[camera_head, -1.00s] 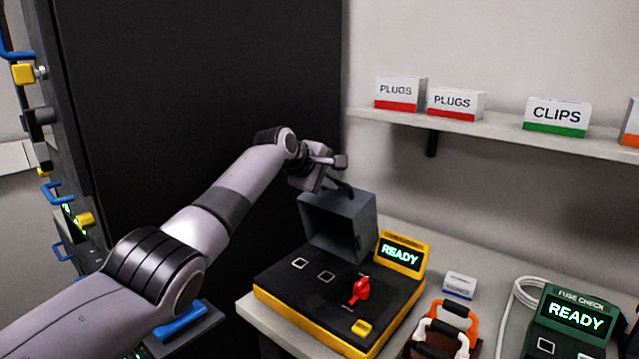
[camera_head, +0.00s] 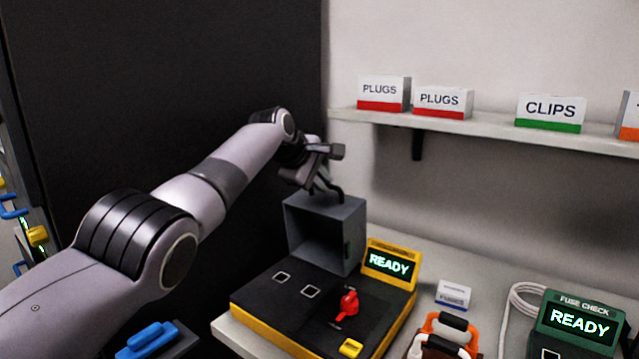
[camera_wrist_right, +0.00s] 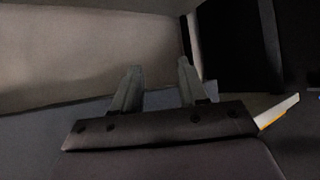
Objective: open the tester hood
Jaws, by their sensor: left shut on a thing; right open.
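The tester (camera_head: 262,308) is a black and yellow unit on the bench, with a red switch (camera_head: 348,304) and a screen (camera_head: 389,264) reading READY. Its grey hood (camera_head: 352,235) stands tipped up at the back of the tester, its hollow inside facing the front. My left gripper (camera_head: 328,190) is at the top of the hood, shut on a dark handle there; the fingers partly hide the handle. In the right wrist view my right gripper (camera_wrist_right: 160,88) has its two fingers apart with nothing between them. The right gripper does not show in the head view.
A green fuse check unit (camera_head: 575,325) stands at the right, with a white cable (camera_head: 515,308) beside it. Orange and white clips (camera_head: 445,330) and a small fuse box (camera_head: 454,293) lie between. A shelf (camera_head: 470,127) with label boxes runs along the wall. A dark cabinet (camera_head: 150,80) stands at left.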

